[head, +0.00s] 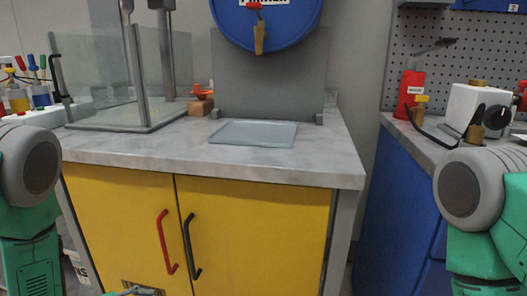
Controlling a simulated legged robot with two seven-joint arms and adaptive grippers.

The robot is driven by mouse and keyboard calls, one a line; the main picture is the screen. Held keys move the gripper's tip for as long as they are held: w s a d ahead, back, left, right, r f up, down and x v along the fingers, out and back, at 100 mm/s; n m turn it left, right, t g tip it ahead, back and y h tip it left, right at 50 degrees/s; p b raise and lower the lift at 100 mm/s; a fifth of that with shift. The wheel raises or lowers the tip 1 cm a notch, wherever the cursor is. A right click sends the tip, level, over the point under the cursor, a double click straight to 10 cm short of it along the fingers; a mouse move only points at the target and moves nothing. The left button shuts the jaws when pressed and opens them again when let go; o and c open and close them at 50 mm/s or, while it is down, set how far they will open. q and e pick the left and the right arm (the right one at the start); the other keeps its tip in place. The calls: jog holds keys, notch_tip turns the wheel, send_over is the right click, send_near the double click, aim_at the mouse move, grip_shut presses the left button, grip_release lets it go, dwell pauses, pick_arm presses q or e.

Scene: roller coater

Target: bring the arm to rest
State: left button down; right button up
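My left arm shows at the left edge, with a grey round joint and a green link hanging down. A small grey and green part at the bottom edge, in front of the yellow cabinet, looks like the top of my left gripper (137,291). Its fingers are cut off, so I cannot see whether it is open or holds anything. My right arm shows at the right edge, also with a grey joint and a green link pointing down. My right gripper is out of view below the frame.
A marble-topped counter (270,164) with yellow doors (255,230) stands ahead, holding a clear tray (252,132), a glass enclosure (105,80) and a blue drum (265,22). A blue cabinet (395,205) with a red bottle (409,92) and a white device (472,108) stands right. A gap separates them.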

pick_arm(q)
jog(key=s+f+n+g+y, duration=0.25)
jog(key=s+f+n, duration=0.2)
jog(key=s, duration=0.55)
jog(key=s+d+f+n+g+y, duration=0.1)
jog(key=s+f+n+g+y, duration=0.2)
jog(key=s+n, duration=0.45)
jog(key=s+f+n+g+y, duration=0.2)
jog(key=s+f+n+g, duration=0.15)
jog(key=s, duration=0.75)
notch_tip(320, 180, up, 13)
jog(key=s+g+p, duration=0.1)
jog(key=p, duration=1.2)
jog(key=shift+s, duration=0.35)
jog(key=shift+n, duration=0.25)
